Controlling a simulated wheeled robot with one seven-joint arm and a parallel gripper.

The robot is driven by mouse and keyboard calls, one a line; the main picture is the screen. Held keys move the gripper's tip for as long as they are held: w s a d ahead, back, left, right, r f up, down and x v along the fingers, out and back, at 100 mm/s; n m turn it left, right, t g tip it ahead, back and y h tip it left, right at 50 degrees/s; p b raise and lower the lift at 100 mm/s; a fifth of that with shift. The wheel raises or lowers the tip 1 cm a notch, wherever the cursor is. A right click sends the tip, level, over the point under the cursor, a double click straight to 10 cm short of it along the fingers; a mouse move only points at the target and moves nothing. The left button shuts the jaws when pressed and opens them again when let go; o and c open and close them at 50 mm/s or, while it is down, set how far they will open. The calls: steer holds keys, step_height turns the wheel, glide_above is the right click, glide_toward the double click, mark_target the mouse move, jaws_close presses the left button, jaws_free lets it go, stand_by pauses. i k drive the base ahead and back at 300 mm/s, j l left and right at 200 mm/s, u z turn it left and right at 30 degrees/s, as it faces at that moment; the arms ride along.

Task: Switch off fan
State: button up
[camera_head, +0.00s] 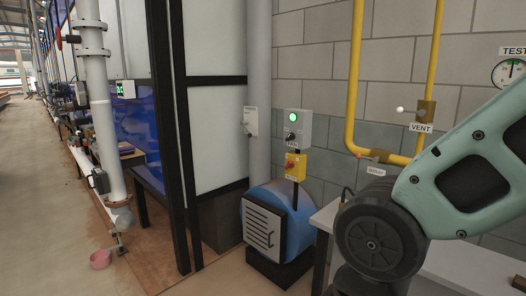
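The fan control box (297,128) is a grey box on a post above the blue fan housing (288,215). A round green light (293,117) glows on its upper part. A small dark knob (291,137) sits below the light, above a label that seems to read FAN. A yellow box with a red switch (293,166) is mounted just under the grey box. The fan housing has a grey louvred front. My arm fills the right side of the view, well in front of the wall. My gripper is outside the picture.
A yellow pipe (355,75) runs down the block wall, with a valve labelled VENT (424,115) to its right. A pale bench (462,266) stands at the lower right. The left floor is clear.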

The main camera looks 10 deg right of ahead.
mark_target(291, 136)
steer(key=i+j+z, duration=0.4)
steer(key=i+j, duration=0.55)
steer(key=i+j+z, duration=0.15)
steer(key=i+j, duration=0.55)
steer(key=i, duration=0.15)
steer(key=i+j+z, duration=0.1)
steer(key=i+j, duration=0.6)
steer(key=i+j+z, duration=0.1)
steer(key=i+j, duration=0.55)
steer(key=j, duration=0.25)
